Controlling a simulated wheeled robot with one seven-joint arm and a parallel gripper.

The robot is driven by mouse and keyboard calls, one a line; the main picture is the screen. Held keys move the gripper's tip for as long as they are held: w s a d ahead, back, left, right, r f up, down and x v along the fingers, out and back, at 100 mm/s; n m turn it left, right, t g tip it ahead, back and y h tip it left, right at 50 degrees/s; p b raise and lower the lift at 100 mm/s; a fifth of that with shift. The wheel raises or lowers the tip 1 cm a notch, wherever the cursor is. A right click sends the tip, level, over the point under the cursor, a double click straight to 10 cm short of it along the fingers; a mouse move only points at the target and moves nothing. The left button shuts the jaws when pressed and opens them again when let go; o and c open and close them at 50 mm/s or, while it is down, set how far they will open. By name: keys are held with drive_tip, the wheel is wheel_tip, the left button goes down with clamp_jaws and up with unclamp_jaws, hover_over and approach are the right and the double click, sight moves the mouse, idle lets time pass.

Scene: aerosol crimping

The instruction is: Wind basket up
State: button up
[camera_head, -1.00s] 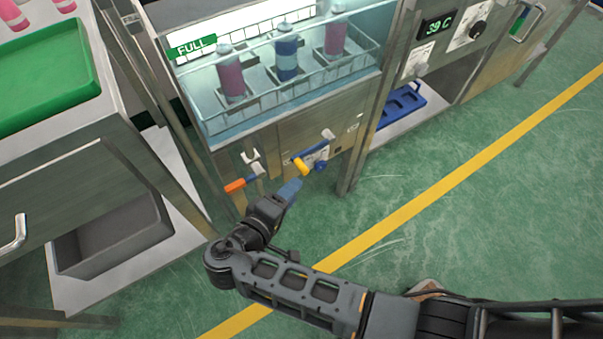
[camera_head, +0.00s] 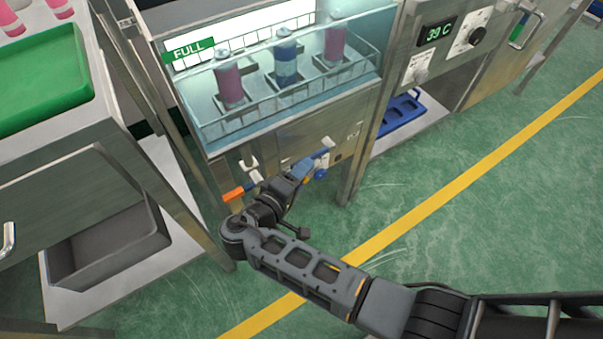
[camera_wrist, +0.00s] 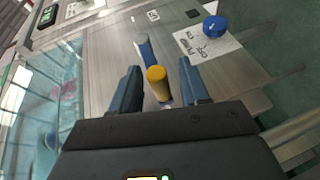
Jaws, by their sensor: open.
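The basket (camera_head: 268,95) is a wire rack behind the glass of the water bath, holding two pink cans and one blue can. On the bath's front panel is a crank with a blue arm (camera_wrist: 143,52) and a yellow knob (camera_wrist: 157,80). My gripper (camera_head: 303,168) is at the crank. In the wrist view my gripper (camera_wrist: 158,84) is open, with one blue finger on each side of the yellow knob. I cannot tell whether either finger touches it.
An orange-handled lever (camera_head: 236,194) is left of my gripper on the panel. A blue knob (camera_wrist: 214,26) sits beside a printed label. A steel leg (camera_head: 362,150) stands right of the crank. Green floor (camera_head: 440,190) is clear in front.

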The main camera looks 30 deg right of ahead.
clamp_jaws()
idle(0.3)
idle(0.3)
